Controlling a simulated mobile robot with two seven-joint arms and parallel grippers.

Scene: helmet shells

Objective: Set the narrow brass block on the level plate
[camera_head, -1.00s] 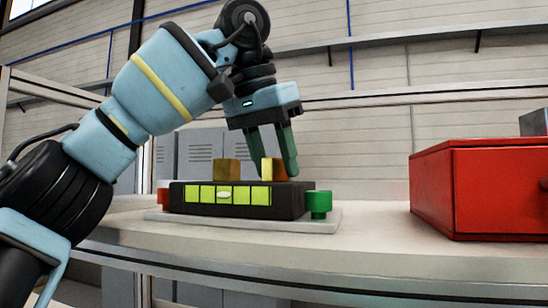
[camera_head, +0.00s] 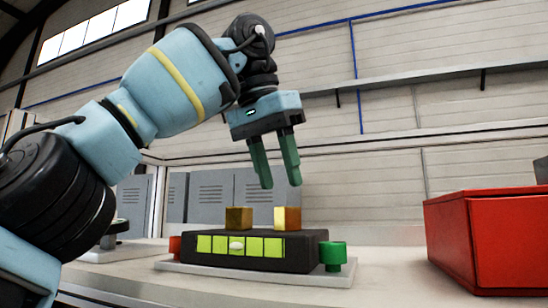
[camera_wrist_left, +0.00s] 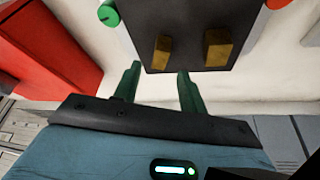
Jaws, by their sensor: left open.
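The level plate (camera_head: 310,252) is a thick dark slab with a yellow-green bubble strip (camera_head: 240,246) on its front. Two brass blocks stand on its top, apart. The block nearer the green knob (camera_head: 287,218) looks the narrower one; it also shows in the left wrist view (camera_wrist_left: 161,53). The other brass block (camera_head: 239,218) looks wider and also shows in the wrist view (camera_wrist_left: 217,48). My left gripper (camera_head: 281,185) is open and empty above the narrow block, clear of it; its fingers show in the wrist view (camera_wrist_left: 158,72). My right gripper is out of view.
A green knob (camera_head: 333,254) and a red knob (camera_head: 174,246) flank the plate on a pale base (camera_head: 300,277). A red metal box (camera_head: 490,238) stands at the right, with a grey piece (camera_head: 541,170) on it. Bench between is clear. Another dark unit is partly behind my arm.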

